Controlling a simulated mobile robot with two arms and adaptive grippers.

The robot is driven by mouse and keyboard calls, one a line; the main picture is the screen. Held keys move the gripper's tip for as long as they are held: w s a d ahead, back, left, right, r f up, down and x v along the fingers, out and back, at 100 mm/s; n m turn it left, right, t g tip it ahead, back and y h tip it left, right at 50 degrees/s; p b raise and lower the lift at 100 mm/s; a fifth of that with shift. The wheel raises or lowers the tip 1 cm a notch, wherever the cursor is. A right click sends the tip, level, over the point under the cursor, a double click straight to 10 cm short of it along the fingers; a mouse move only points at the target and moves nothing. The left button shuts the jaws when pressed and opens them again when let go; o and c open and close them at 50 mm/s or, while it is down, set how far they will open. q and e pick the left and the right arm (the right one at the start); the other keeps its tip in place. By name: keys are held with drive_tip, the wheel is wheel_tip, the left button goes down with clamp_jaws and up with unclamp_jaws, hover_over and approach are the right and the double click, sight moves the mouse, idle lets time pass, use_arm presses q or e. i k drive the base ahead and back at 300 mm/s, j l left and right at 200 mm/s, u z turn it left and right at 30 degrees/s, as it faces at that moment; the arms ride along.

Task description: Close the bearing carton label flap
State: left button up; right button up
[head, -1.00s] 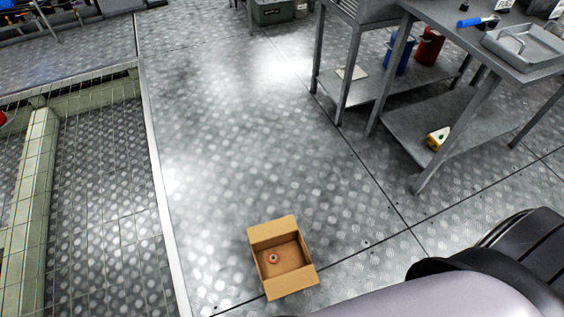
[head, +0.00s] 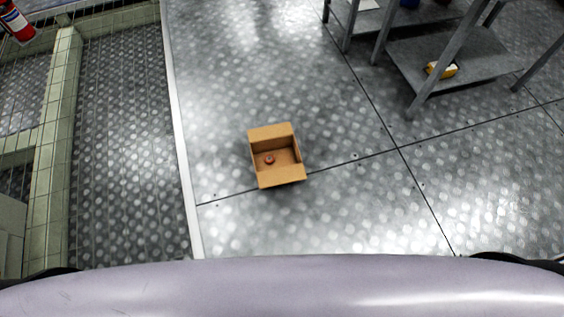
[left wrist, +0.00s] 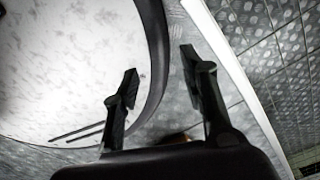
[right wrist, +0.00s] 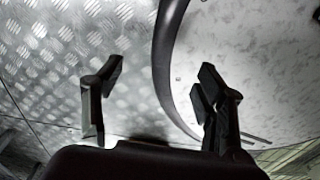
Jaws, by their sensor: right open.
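An open brown cardboard carton (head: 252,157) sits on the metal floor near the middle of the head view. One flap stands out at its far side (head: 270,132) and another at its near side (head: 282,177). A small reddish round thing (head: 269,160) lies inside. I cannot tell which flap bears the label. My left gripper (left wrist: 160,76) is open and empty in the left wrist view. A small brown patch between its fingers there is too hidden to name. My right gripper (right wrist: 160,75) is open and empty in the right wrist view. Neither gripper shows in the head view.
A grey metal table with a lower shelf (head: 480,60) stands at the upper right, with a yellow item (head: 441,70) on the shelf. A pale floor edge strip (head: 180,130) runs left of the carton. A fire extinguisher (head: 17,22) is at the upper left. Floor around the carton is clear.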

sight(270, 132)
drive_tip(key=i+j+u, duration=0.2)
drive_tip(key=j+u, duration=0.25)
drive_tip(key=i+j+u, duration=0.25)
drive_tip(key=j+u, duration=0.15)
drive_tip(key=i+j+u, duration=0.3)
drive_tip(key=j+u, duration=0.15)
drive_tip(key=i+j+z, duration=0.15)
drive_tip(key=i, duration=0.3)
drive_tip(key=i+j+z, duration=0.2)
drive_tip(key=i, duration=0.2)
drive_tip(key=i+z, duration=0.2)
drive_tip(key=z, duration=0.2)
drive_tip(key=i+z, duration=0.2)
drive_tip(key=z, duration=0.25)
drive_tip(key=i+z, duration=0.2)
drive_tip(key=z, duration=0.2)
drive_tip(key=i+j+z, duration=0.2)
drive_tip(key=z, duration=0.25)
drive_tip(key=i+j+z, duration=0.15)
drive_tip(key=z, duration=0.25)
